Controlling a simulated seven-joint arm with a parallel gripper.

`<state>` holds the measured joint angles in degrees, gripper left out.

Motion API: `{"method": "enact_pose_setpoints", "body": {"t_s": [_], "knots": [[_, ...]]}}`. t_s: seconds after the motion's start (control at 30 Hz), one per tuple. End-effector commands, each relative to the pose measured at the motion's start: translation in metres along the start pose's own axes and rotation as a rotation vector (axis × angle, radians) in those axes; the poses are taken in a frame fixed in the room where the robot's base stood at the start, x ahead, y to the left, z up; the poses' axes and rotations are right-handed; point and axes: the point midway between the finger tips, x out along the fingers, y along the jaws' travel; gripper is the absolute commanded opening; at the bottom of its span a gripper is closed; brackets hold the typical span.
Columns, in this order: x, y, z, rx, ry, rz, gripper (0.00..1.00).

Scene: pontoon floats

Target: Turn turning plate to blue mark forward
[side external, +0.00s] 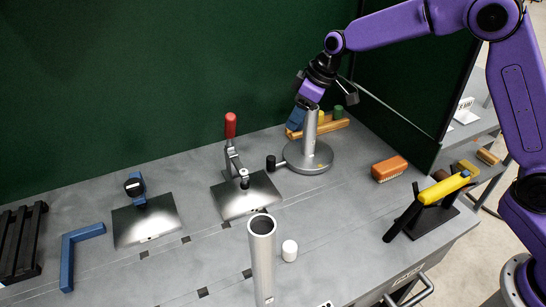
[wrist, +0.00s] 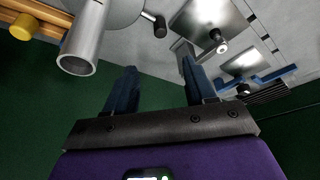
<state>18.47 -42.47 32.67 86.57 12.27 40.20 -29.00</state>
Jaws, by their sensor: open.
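The turning plate (side external: 294,155) is a grey round disc at the back of the bench, with an upright metal tube (side external: 310,128) on it and a short handle with a black knob (side external: 271,162) pointing left. A small yellow mark (side external: 320,166) shows near its front edge; I cannot make out a blue mark. In the wrist view the plate (wrist: 118,12) is cut off at the top, with the tube (wrist: 85,40) and knob (wrist: 159,27) visible. My gripper (side external: 297,117) is open and empty, its blue fingers beside and behind the tube; the fingers (wrist: 158,80) show nothing between them.
A red-handled clamp (side external: 231,150) on a metal plate stands left of the turning plate. A wooden block with pegs (side external: 325,127) lies behind it. A brush (side external: 389,169) and a yellow-handled tool (side external: 443,188) are right. A tall open tube (side external: 262,255) stands in front.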

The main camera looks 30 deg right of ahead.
Motion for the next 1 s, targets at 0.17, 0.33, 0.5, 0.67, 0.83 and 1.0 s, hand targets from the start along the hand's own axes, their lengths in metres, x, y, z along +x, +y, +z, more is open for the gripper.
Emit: {"method": "enact_pose_setpoints", "body": {"t_s": [0.17, 0.33, 0.5, 0.67, 0.83, 1.0], "knots": [[0.024, -0.001, 0.001, 0.0, -0.005, -0.002, 0.55], [0.055, -0.001, 0.002, 0.0, -0.004, -0.002, 0.55], [0.087, -0.001, 0.002, 0.0, -0.004, -0.002, 0.55], [0.115, -0.001, 0.002, 0.0, -0.004, -0.002, 0.55], [0.141, -0.001, 0.002, 0.0, -0.003, -0.001, 0.55], [0.16, -0.001, 0.001, 0.0, -0.001, -0.001, 0.55]]}}
